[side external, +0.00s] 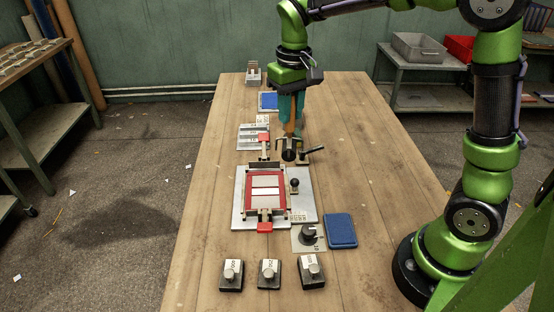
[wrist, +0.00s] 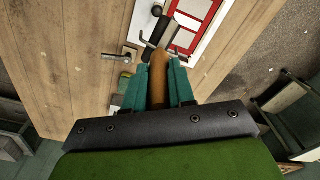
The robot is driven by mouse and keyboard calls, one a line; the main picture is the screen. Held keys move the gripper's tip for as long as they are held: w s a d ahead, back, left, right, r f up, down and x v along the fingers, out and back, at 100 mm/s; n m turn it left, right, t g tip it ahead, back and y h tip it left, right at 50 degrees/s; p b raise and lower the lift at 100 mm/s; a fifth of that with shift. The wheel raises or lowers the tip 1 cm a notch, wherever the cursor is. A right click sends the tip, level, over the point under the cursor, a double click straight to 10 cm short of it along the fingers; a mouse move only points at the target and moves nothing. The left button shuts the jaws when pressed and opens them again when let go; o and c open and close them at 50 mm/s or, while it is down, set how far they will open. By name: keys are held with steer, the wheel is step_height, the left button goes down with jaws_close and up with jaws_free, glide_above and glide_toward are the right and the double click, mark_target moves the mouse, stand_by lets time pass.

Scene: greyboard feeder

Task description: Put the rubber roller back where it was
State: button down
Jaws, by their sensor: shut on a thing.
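My gripper (side external: 290,118) has teal fingers shut on the brown handle of the rubber roller. It hangs above the table, past the far end of the red-framed plate (side external: 237,215). The roller's black end (side external: 288,155) points down, close to that plate's far edge. I cannot tell whether it touches anything. In the wrist view the handle (wrist: 158,80) runs between the fingers (wrist: 157,85), and the dark roller head lies beyond them, beside the plate's red frame (wrist: 193,28). No separate roller rest can be made out with certainty.
A small block with a black lever (side external: 312,149) stands just right of the roller. A ball knob (side external: 294,185), a dial (side external: 309,237) and a blue pad (side external: 341,231) lie nearer. Several knobbed blocks line the front. The table's right side is mostly clear.

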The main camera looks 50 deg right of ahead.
steer(key=s+d+f+n, duration=0.1)
steer(key=s+d+f, duration=0.3)
steer(key=s+d, duration=0.45)
step_height(320, 180, down, 8)
steer(key=s+a, duration=0.1)
steer(key=a, duration=0.1)
steer(key=shift+s+r, duration=0.2)
steer(key=shift+s, duration=0.1)
steer(key=shift+f, duration=0.1)
steer(key=c, duration=0.9)
jaws_free()
steer(key=shift+c, duration=0.2)
